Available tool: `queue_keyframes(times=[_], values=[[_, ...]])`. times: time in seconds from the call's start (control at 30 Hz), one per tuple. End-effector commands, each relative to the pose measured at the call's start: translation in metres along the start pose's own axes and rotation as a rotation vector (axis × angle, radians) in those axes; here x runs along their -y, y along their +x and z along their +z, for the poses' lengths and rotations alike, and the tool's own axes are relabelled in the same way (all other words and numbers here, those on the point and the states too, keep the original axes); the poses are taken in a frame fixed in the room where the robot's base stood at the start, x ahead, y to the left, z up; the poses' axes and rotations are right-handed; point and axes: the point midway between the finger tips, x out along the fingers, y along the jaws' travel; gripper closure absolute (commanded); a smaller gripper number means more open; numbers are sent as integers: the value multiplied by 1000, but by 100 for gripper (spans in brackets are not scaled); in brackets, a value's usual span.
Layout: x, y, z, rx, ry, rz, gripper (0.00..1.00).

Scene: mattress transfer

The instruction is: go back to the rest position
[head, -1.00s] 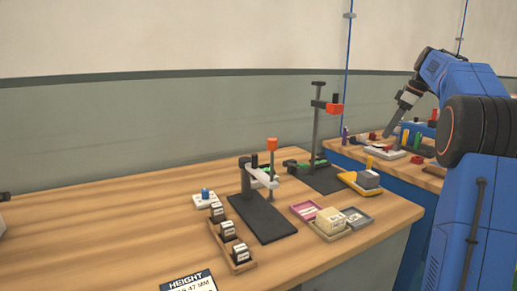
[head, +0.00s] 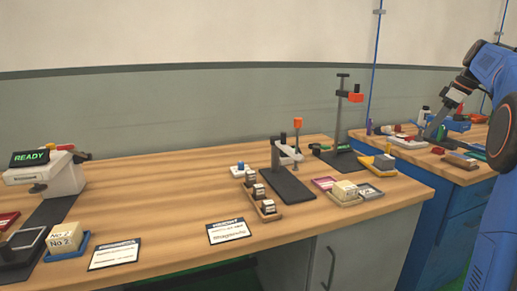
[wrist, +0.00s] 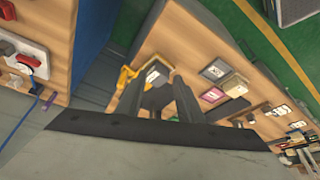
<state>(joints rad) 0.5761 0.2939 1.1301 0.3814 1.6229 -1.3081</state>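My arm (head: 495,125) is at the right edge of the head view, and my gripper (head: 433,131) points down in front of the right-hand bench. In the wrist view my gripper (wrist: 156,84) shows two dark fingers spread apart, with nothing held between them. Beyond the fingers lie a yellow tray (wrist: 127,76) with a grey block (wrist: 156,97), well apart from the gripper. Part of my arm is cut off by the frame in the head view.
A long wooden bench (head: 150,180) holds a dark stand (head: 290,188), small trays (head: 322,184), a HEIGHT card (head: 229,231) and a machine reading READY (head: 50,177) at left. A second bench (head: 462,174) stands at right. Green-striped floor (wrist: 270,35) shows in the wrist view.

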Motion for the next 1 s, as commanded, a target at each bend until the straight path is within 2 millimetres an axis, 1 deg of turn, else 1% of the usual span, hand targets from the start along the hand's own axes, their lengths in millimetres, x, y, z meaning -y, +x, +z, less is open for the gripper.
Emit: queue_keyframes(times=[0.37, 0.57, 0.67, 0.83, 1.0], values=[[39, 3, -13, 16, 54, 14, 66], [72, 6, -20, 29, 103, 29, 66], [96, 10, -23, 38, 135, 39, 66], [153, 20, -25, 55, 212, 67, 66], [210, 33, -18, 67, 290, 99, 66]])
